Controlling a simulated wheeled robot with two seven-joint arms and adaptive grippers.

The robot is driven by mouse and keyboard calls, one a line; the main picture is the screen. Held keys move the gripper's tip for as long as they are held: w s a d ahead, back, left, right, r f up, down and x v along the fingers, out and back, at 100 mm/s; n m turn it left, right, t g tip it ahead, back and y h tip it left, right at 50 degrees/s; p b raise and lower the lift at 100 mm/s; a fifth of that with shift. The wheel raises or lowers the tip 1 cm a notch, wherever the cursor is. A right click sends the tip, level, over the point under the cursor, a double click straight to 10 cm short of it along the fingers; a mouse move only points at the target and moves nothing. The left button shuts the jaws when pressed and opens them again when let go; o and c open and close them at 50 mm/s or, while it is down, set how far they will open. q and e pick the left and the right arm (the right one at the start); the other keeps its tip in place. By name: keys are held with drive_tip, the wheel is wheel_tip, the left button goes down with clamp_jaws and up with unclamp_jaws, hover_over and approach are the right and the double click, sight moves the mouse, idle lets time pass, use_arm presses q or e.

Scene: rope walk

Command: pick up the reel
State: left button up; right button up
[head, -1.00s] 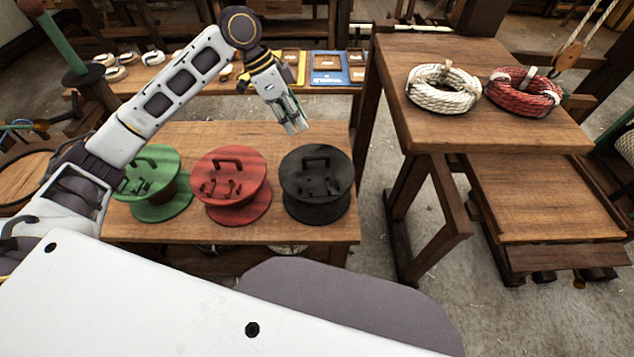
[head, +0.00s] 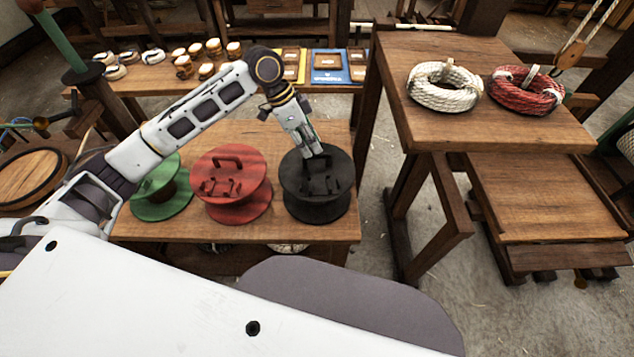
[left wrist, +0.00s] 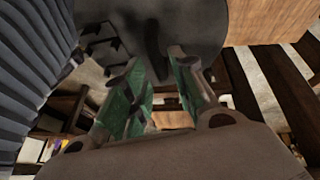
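Three reels stand upright in a row on a low wooden bench: a green reel (head: 160,190), a red reel (head: 231,185) and a black reel (head: 316,190). Each has a flat round top; a raised handle shows clearly on the red one. My left gripper (head: 318,155) is at the far part of the black reel's top, close to its handle. In the left wrist view my left gripper (left wrist: 160,65) has its green-padded fingers apart, with the black reel (left wrist: 195,25) and its dark handle (left wrist: 153,45) just beyond the fingertips. I cannot tell if they touch. My right gripper is not in view.
The low bench (head: 270,229) has bare wood around the reels. A taller wooden table (head: 480,125) to the right holds a white rope coil (head: 444,88) and a red rope coil (head: 525,92). Behind, another bench carries small spools and a blue board (head: 328,66).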

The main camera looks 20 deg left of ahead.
sight(317, 156)
use_arm(q)
drive_tip(key=shift+x, duration=2.65)
drive_tip(key=shift+s+a, duration=0.1)
drive_tip(key=shift+s, duration=0.05)
clamp_jaws()
